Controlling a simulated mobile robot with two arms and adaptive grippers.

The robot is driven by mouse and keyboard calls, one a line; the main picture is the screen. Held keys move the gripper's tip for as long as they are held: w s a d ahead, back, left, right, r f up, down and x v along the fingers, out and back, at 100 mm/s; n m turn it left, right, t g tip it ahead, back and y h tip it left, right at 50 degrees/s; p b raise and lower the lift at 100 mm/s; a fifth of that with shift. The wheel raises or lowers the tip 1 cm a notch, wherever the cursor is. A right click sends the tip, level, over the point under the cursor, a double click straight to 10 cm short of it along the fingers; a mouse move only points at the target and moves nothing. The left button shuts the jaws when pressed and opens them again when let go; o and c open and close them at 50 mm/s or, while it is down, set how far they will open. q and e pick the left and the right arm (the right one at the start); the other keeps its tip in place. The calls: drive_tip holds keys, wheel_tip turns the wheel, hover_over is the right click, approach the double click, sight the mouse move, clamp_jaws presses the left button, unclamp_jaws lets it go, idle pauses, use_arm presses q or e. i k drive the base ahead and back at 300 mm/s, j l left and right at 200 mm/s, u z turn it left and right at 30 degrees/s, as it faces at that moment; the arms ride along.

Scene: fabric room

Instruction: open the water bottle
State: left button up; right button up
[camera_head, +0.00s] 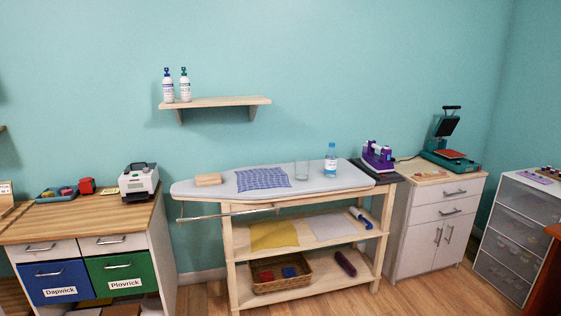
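The water bottle (330,162) is clear with a blue cap and a blue-and-white label. It stands upright on the right part of the grey ironing board (215,188). The cap is on the bottle. Neither of my grippers shows in the head view.
A purple iron (377,155) stands right of the bottle. A wall shelf (215,102) holds two pump bottles. Floor in front is clear.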

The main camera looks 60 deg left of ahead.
sight(331, 160)
drive_tip(key=u, duration=1.6)
drive_tip(key=i+j+z, duration=0.1)
drive_tip(key=i, duration=0.5)
drive_tip(key=i+j, duration=0.2)
drive_tip(key=i, duration=0.45)
drive_tip(key=l+z, duration=0.05)
